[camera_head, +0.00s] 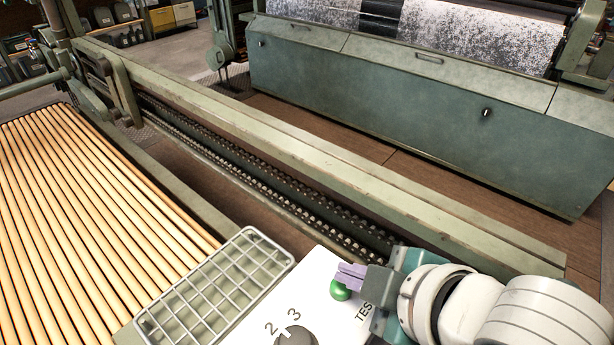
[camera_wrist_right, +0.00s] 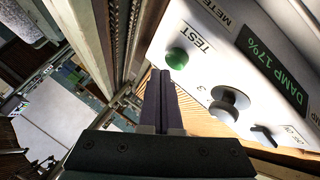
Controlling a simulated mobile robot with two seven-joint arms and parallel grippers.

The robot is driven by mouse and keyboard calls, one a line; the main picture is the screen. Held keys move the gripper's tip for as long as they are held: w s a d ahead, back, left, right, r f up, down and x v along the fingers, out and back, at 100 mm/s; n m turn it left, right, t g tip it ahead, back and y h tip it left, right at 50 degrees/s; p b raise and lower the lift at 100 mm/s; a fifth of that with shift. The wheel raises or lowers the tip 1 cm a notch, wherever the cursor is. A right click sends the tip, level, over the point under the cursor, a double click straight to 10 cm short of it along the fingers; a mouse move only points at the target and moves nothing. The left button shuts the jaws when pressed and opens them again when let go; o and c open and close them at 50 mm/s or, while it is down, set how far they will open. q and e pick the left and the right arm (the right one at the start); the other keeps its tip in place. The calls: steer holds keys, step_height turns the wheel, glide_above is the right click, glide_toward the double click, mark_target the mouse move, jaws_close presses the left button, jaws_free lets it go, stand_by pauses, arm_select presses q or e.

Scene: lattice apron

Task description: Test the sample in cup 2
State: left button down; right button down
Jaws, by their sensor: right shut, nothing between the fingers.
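A white meter box (camera_head: 262,318) stands at the bottom of the head view. It carries a green button (camera_head: 340,291) by the word TEST and a dark selector knob (camera_head: 297,337) with the numbers 2 and 3 beside it. In the right wrist view the green button (camera_wrist_right: 177,58), the knob (camera_wrist_right: 229,103) and a display (camera_wrist_right: 274,68) reading DAMP 17% show. My right gripper (camera_head: 350,272) is shut and empty, its purple fingertips (camera_wrist_right: 160,76) close by the button; I cannot tell if they touch it. The knob's exact setting is unclear. No cup is seen. My left gripper is out of view.
A wire rack (camera_head: 214,290) is left of the meter box. A bed of wooden slats (camera_head: 85,215) fills the left. A long green rail (camera_head: 330,165) with a chain track runs behind. A large green machine (camera_head: 400,105) stands beyond.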

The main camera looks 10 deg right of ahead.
mark_target(349, 292)
steer(key=shift+f, duration=0.3)
steer(key=shift+f+b, duration=0.4)
steer(key=shift+f, duration=0.15)
stand_by(0.6)
steer(key=shift+r, duration=0.1)
steer(key=shift+r+p, duration=0.8)
steer(key=shift+p, duration=0.3)
steer(key=shift+r, duration=0.1)
step_height(349, 292, up, 5)
steer(key=p, duration=0.5)
steer(key=shift+p, duration=0.4)
